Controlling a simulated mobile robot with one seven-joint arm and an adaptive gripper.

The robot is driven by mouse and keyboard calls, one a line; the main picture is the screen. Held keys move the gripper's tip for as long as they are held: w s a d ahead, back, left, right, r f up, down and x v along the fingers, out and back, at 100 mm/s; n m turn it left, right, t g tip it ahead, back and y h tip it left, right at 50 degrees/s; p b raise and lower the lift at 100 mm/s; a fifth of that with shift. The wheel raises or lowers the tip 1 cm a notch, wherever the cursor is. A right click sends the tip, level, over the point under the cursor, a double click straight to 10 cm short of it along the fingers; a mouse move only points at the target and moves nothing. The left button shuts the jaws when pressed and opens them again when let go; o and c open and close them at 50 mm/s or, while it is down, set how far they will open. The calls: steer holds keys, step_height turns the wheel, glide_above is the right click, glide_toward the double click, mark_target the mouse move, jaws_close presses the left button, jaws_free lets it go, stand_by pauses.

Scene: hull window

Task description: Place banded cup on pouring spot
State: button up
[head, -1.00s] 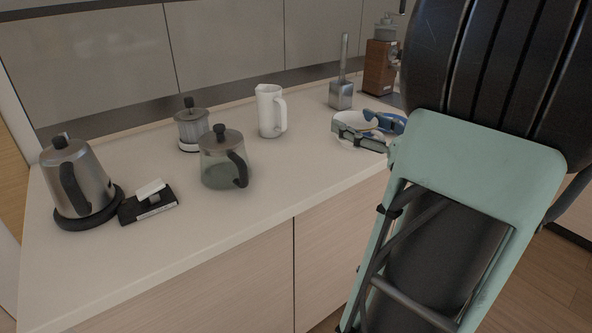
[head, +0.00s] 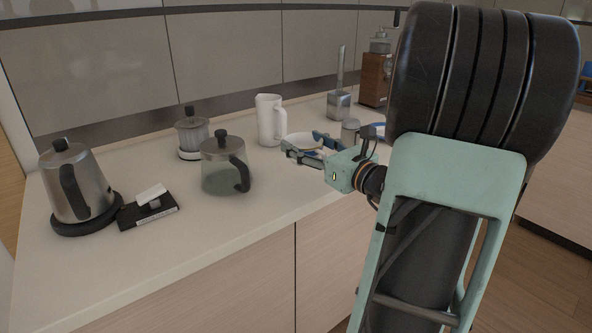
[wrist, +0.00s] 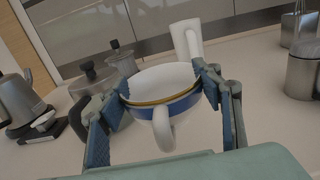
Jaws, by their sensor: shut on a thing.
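The banded cup (wrist: 182,108) is white with a blue band and a thin yellow line. In the wrist view it sits between the two fingers of my gripper (wrist: 164,88), its handle towards the camera, and it looks roughly upright. In the head view my gripper (head: 303,144) holds the cup (head: 299,139) in front of the white pitcher, to the right of the glass pot; the fingers partly hide it. The cup appears to be above the counter, but its exact height is unclear. I cannot make out a marked pouring spot.
The glass pot (head: 222,172), a small press (head: 191,137), the white pitcher (head: 269,121) and a kettle (head: 80,184) stand on the counter. A black flat item (head: 134,215) lies by the kettle. A metal cup (head: 350,131) stands behind my gripper. The front counter (head: 205,232) is clear.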

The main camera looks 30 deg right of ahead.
steer(key=w+f, duration=0.1)
steer(key=w+a+f, duration=0.1)
steer(key=shift+f+b, duration=0.35)
steer(key=shift+w+f+b, duration=0.15)
steer(key=shift+f+b, duration=0.15)
steer(key=shift+f, duration=0.55)
steer(key=shift+w+f+b, duration=0.1)
steer(key=shift+f+b, duration=0.15)
steer(key=shift+f, duration=0.6)
steer(key=shift+f, duration=0.15)
steer(key=o, duration=1.3)
steer(key=shift+c, duration=0.2)
steer(key=s+p, duration=0.1)
steer(key=s, duration=1.1)
steer(key=shift+d+p, duration=0.3)
steer(key=shift+d, duration=0.15)
